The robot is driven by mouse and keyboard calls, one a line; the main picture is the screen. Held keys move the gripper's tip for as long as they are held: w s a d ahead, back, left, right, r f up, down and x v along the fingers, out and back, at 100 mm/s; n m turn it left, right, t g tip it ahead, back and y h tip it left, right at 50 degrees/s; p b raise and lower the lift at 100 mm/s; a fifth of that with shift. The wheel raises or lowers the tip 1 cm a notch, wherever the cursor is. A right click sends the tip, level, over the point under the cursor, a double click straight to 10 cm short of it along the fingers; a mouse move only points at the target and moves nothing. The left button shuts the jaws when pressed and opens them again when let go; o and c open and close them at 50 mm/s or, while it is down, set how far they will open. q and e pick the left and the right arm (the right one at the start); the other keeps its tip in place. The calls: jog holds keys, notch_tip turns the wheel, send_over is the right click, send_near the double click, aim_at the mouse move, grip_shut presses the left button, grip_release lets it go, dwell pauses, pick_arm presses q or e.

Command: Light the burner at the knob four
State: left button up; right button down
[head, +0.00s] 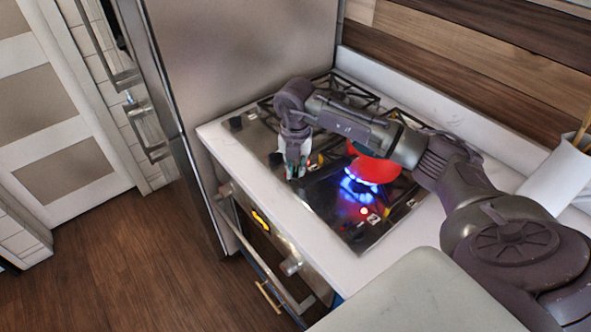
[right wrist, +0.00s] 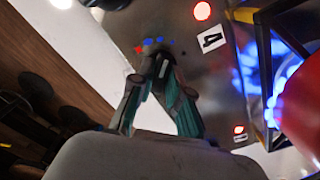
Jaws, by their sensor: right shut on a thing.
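My right gripper (head: 297,172) reaches down onto the front part of the black cooktop (head: 345,232). In the right wrist view its teal-padded fingers (right wrist: 163,80) are shut on a dark knob (right wrist: 161,62). The fingers hide much of the knob. My left gripper is not in view.
A red round pot (head: 374,168) stands by the flame, close to my right forearm. Other dark knobs (head: 236,122) sit along the cooktop's left side. A white container (head: 560,184) with wooden utensils stands at the right. The counter's front edge (head: 265,200) is clear.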

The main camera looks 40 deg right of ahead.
aim_at(296, 172)
jog(key=shift+m, duration=0.7)
jog(key=c, duration=1.1)
grip_release()
notch_tip(296, 172, up, 12)
jog(key=shift+r, duration=0.1)
